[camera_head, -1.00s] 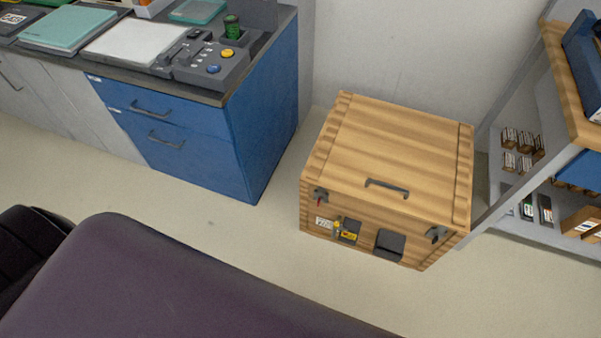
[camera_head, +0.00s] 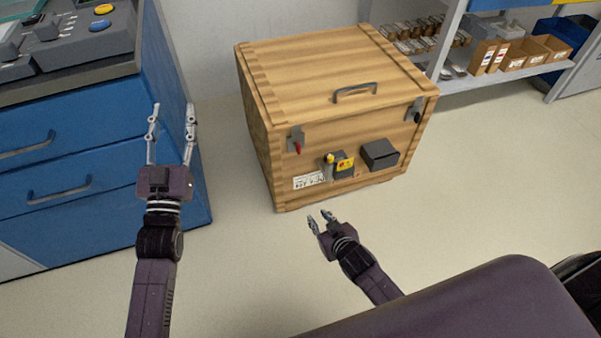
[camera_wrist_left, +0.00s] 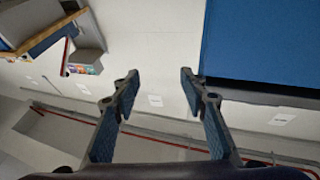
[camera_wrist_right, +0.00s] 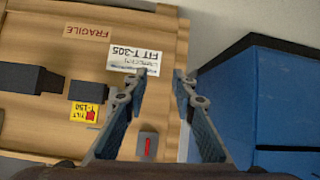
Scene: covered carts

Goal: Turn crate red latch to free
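The wooden crate (camera_head: 320,80) stands closed on the floor in the head view. Its red latch (camera_head: 297,143) is a small red lever on a grey plate, high at the left of the front face. In the right wrist view the crate appears upside down and the red latch (camera_wrist_right: 148,146) shows low, between my fingers. My right gripper (camera_head: 319,215) is open and empty, in front of the crate and apart from the latch. My left gripper (camera_head: 172,106) is open and empty, left of the crate, with the blue cabinet behind it.
A second, dark latch (camera_head: 414,112) is at the front's right. A yellow-tagged block (camera_head: 342,164) and a dark box (camera_head: 379,154) stick out below. The blue cabinet (camera_head: 80,140) stands left, shelving (camera_head: 470,85) behind right. Floor in front of the crate is open.

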